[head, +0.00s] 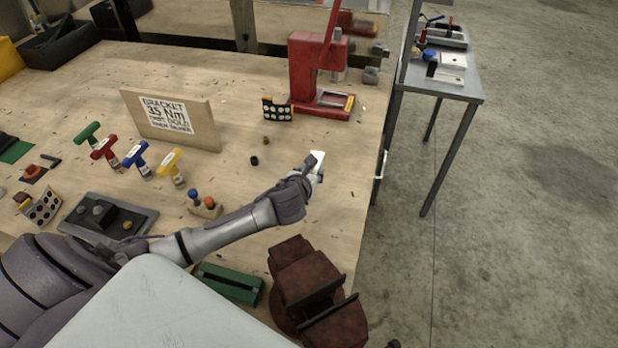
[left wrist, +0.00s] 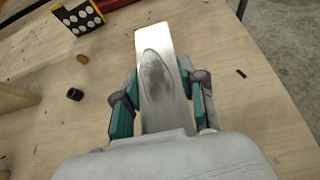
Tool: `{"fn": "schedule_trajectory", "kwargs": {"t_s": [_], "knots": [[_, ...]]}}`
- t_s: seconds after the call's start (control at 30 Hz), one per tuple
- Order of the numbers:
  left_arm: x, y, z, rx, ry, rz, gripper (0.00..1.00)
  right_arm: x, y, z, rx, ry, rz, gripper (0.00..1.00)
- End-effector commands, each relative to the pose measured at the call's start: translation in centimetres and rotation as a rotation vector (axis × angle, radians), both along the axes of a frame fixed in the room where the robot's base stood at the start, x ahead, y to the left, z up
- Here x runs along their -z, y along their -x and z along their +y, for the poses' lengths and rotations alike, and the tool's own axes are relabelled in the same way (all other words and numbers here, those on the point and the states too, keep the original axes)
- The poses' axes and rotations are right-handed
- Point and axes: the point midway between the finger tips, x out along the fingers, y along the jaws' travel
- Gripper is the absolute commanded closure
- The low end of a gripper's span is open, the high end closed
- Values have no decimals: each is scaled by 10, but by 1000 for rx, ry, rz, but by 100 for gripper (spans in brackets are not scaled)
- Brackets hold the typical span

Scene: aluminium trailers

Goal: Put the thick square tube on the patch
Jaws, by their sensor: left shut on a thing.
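My left gripper (head: 312,174) is over the right part of the workbench, shut on a bright silver metal piece (head: 318,158). In the left wrist view the piece (left wrist: 155,50) is long and flat-faced, with a dark oval mark, and lies between the two teal finger pads of the gripper (left wrist: 160,98). It looks like the square tube, but its open end and thickness are hidden. I cannot tell whether it touches the bench. A green flat patch (head: 14,150) lies at the bench's far left edge, partly cut off. My right gripper is not in view.
A red press (head: 318,75) stands at the back right. A bracket sign (head: 170,118), coloured T-handles (head: 138,160), a dark tray (head: 108,222) and a holed block (head: 278,110) stand on the bench. A brown vise (head: 310,290) and green tray (head: 230,284) are in front.

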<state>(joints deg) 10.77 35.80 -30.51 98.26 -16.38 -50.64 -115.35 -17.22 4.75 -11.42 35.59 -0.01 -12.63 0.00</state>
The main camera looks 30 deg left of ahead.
Motion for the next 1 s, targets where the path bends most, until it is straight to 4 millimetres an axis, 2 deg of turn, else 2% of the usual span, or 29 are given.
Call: {"fn": "schedule_trajectory", "kwargs": {"t_s": [0.1, 0.2, 0.27, 0.53, 0.93, 0.97, 1.0], "knots": [[10, -14, 12, -1, 0, 0, 98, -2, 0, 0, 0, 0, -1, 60], [15, -20, 17, 0, 1, -1, 98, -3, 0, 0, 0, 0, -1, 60], [18, -21, 18, 0, 2, -1, 98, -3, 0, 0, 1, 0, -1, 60], [54, -21, 17, 0, 4, 0, 98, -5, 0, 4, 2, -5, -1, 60], [60, -20, 18, 2, 1, -1, 98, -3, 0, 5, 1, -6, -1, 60], [59, -20, 18, 2, 1, 0, 54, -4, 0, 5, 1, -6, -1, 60], [59, -20, 18, 2, 1, 0, 47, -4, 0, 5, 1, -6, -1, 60]]}}
